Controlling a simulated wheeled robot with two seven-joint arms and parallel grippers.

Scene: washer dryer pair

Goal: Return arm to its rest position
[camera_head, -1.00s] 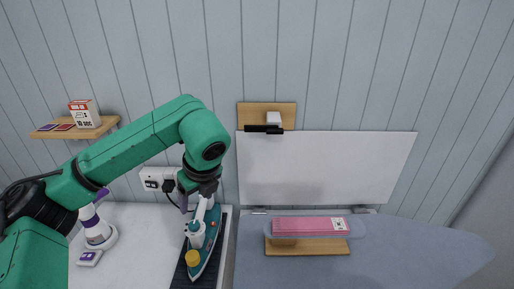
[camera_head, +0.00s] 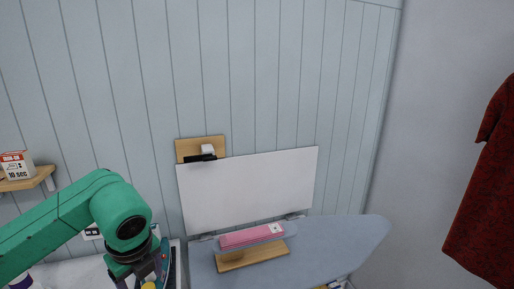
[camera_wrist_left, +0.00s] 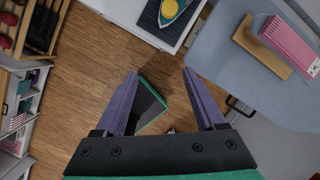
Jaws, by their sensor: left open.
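My left arm comes in from the left of the head view, its elbow bent and its forearm pointing down. My left gripper (camera_head: 145,278) is at the bottom edge there, partly cut off. In the left wrist view my left gripper (camera_wrist_left: 161,85) is open, its purple fingers apart with nothing held between them, above the wooden floor (camera_wrist_left: 100,75). The teal iron (camera_wrist_left: 172,10) with a yellow part lies on a dark mat at the top of that view, apart from the fingers. In the head view my arm mostly hides the iron. My right gripper is not in view.
A wall shelf (camera_head: 28,181) holds a box (camera_head: 16,165). A red garment (camera_head: 490,190) hangs right. Shelving (camera_wrist_left: 22,110) stands left in the wrist view.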

